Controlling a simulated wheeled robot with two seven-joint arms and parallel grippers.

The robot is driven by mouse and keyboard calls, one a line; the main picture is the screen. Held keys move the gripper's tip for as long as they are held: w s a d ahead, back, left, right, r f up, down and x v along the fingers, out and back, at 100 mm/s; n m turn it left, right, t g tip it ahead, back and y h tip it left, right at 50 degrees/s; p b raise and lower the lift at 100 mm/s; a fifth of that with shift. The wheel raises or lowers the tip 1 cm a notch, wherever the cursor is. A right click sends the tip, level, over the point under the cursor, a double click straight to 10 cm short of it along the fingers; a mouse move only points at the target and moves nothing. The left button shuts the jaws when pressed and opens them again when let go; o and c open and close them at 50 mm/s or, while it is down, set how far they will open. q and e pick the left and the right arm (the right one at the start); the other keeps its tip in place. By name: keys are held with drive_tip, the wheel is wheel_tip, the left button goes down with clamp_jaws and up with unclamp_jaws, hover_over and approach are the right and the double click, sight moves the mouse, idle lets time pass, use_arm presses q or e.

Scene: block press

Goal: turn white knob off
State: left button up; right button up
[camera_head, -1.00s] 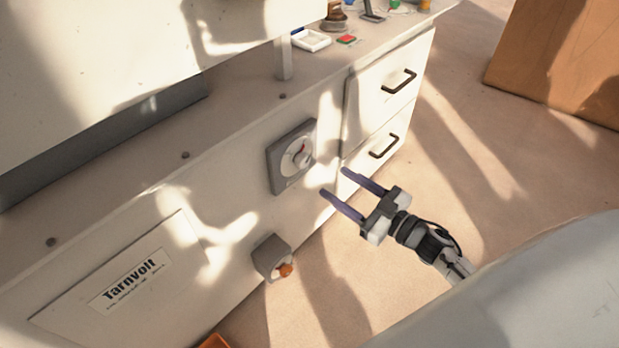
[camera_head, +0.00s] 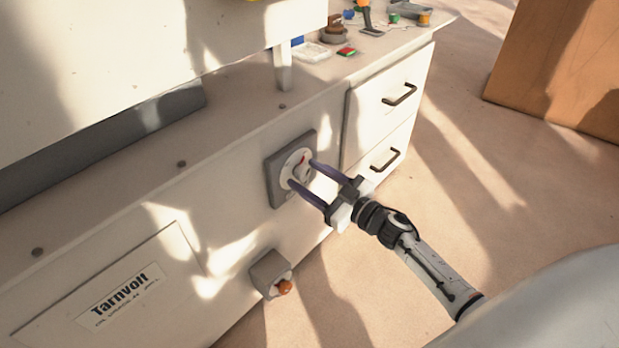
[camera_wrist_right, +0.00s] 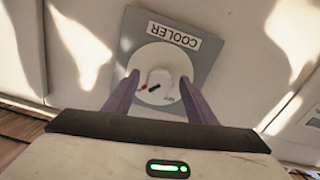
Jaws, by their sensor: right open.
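The white knob (camera_head: 302,173) sits on a round white dial on a grey square plate (camera_head: 273,181) on the front of the white cabinet. In the right wrist view the knob (camera_wrist_right: 158,80) is in the middle of the dial, below a label reading "COOLER" (camera_wrist_right: 174,36), with a red mark and a black mark near it. My right gripper (camera_head: 301,173) is open, its two purple fingers on either side of the knob. I cannot tell whether they touch it. The fingers show low on both sides of the dial in the wrist view (camera_wrist_right: 156,94). My left gripper is out of view.
A grey box with an orange button (camera_head: 284,287) juts out below the dial. Two drawers with dark handles (camera_head: 399,94) are to the right. Small items stand on the cabinet top. A brown box (camera_head: 560,65) stands at the far right; the floor between is clear.

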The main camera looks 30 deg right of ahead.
drive_tip(key=c, duration=1)
drive_tip(key=shift+c, duration=0.2)
